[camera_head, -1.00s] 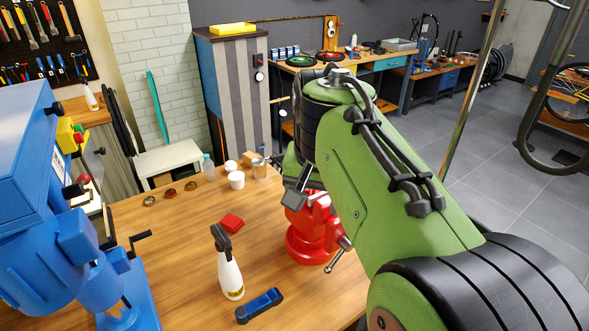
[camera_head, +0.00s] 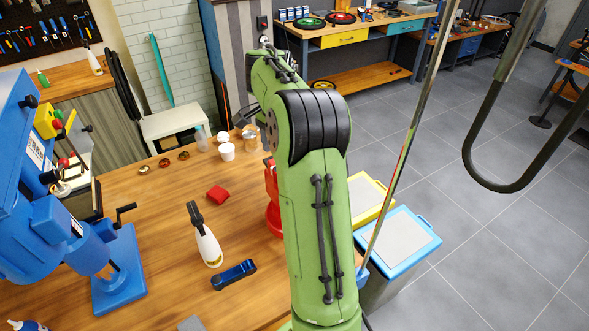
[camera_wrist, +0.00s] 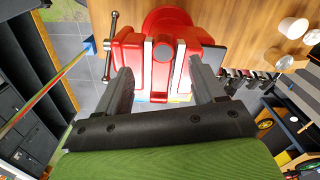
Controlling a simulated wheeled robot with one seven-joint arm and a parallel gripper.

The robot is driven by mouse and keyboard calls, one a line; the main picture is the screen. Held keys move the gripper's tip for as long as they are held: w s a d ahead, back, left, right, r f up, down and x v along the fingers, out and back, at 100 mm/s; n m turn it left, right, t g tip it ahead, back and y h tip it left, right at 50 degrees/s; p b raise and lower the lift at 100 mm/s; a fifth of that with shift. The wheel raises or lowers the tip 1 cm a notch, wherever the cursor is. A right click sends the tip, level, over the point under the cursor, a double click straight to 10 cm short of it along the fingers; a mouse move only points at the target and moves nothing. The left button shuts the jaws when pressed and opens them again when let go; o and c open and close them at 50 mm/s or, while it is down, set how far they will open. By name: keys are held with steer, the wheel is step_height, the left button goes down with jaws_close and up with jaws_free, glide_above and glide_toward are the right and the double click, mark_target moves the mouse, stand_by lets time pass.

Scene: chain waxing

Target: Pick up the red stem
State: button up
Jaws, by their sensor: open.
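A small red block-like thing (camera_head: 217,194) lies on the wooden table in the head view. A blue stem-shaped part (camera_head: 233,274) lies nearer the front. I cannot tell whether the small red thing is the red stem. My gripper (camera_wrist: 161,68) is open in the wrist view, its two fingers spread apart and empty. The red vise (camera_wrist: 202,35) shows beyond the fingertips in that view. In the head view the vise (camera_head: 273,212) is mostly hidden behind my green arm, and part of my gripper (camera_head: 243,117) shows past the table's far edge.
A white spray bottle (camera_head: 207,246) stands between the red thing and the blue part. A blue machine (camera_head: 45,225) fills the left. White cups (camera_head: 227,152) and small round tins (camera_head: 164,163) stand at the back. Yellow and blue-lidded bins (camera_head: 400,241) stand right of the table.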

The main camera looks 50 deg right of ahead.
step_height(320, 180, down, 5)
steer(key=shift+w+f, duration=0.1)
steer(key=shift+f, duration=0.45)
steer(key=shift+r, duration=0.1)
steer(key=c, duration=1.2)
steer(key=shift+c, duration=0.2)
